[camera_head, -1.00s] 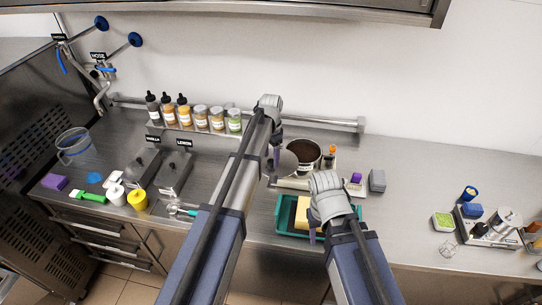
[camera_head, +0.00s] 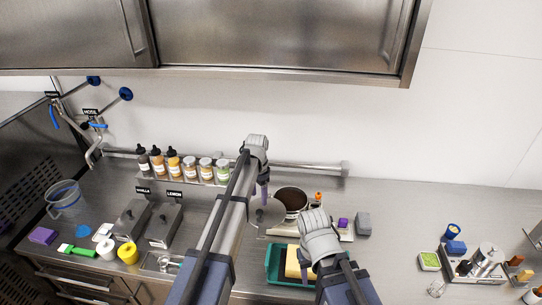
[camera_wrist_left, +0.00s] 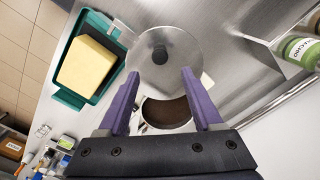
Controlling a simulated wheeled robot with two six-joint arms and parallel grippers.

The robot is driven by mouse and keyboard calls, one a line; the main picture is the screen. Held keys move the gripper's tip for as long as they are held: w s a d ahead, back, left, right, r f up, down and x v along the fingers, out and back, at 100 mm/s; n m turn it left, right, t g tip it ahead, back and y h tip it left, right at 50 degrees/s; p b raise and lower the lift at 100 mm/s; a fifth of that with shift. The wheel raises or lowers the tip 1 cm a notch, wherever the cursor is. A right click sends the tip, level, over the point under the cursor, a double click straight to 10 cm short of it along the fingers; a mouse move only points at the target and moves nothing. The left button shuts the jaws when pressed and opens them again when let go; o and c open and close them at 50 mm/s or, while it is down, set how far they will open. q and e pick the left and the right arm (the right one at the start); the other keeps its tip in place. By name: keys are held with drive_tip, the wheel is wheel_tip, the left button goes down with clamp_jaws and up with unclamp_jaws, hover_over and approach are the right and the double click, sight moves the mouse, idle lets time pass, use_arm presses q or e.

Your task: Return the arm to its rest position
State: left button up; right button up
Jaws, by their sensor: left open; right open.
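My left gripper (camera_head: 264,188) is open above the counter, its purple fingers pointing down near a grey round lid (camera_head: 268,214) and a pot of dark brown contents (camera_head: 291,199). In the left wrist view its two fingers stand apart with nothing between them (camera_wrist_left: 160,75). Beyond them lie the round lid with a dark knob (camera_wrist_left: 143,62) and the pot (camera_wrist_left: 166,113). My right gripper (camera_head: 305,274) is open over a green tray (camera_head: 272,268) holding a yellow block (camera_head: 292,262). Its fingers are mostly hidden by its own wrist.
Several bottles and jars (camera_head: 190,170) stand on a back shelf behind the left arm. Two lidded bins (camera_head: 163,225) and a yellow roll (camera_head: 127,253) are at left. A grey block (camera_head: 363,224) sits right of the pot. A steel cabinet (camera_head: 280,35) hangs above.

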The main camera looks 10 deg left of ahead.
use_arm(q)
drive_tip(key=s+d+f+b, duration=0.2)
drive_tip(key=s+f+b, duration=0.1)
drive_tip(key=s, duration=0.2)
drive_tip(key=s+d+f+n+b, duration=0.1)
drive_tip(key=s+f+b, duration=0.2)
drive_tip(key=s, duration=0.1)
drive_tip(key=s+d+f+n+b, duration=0.1)
drive_tip(key=s+d+f+b, duration=0.1)
drive_tip(key=s, duration=0.3)
drive_tip(key=shift+s+d+f+y+b, duration=0.15)
drive_tip(key=shift+s+f+b, duration=0.05)
drive_tip(key=shift+f+b, duration=0.2)
drive_tip(key=shift+s+d+f+y+b, duration=0.15)
drive_tip(key=shift+f+b, duration=0.2)
drive_tip(key=shift+b, duration=0.05)
drive_tip(key=s+d+f+n+b, duration=0.1)
drive_tip(key=s+f+b, duration=0.2)
drive_tip(key=s, duration=0.4)
drive_tip(key=s+d+f+n+b, duration=0.1)
drive_tip(key=s+f+n+b, duration=0.1)
drive_tip(key=s+f+b, duration=0.2)
drive_tip(key=s, duration=0.3)
drive_tip(key=shift+s+d+f+y+b, duration=0.2)
drive_tip(key=shift+s+f+y+b, duration=0.1)
drive_tip(key=shift+s+b, duration=0.1)
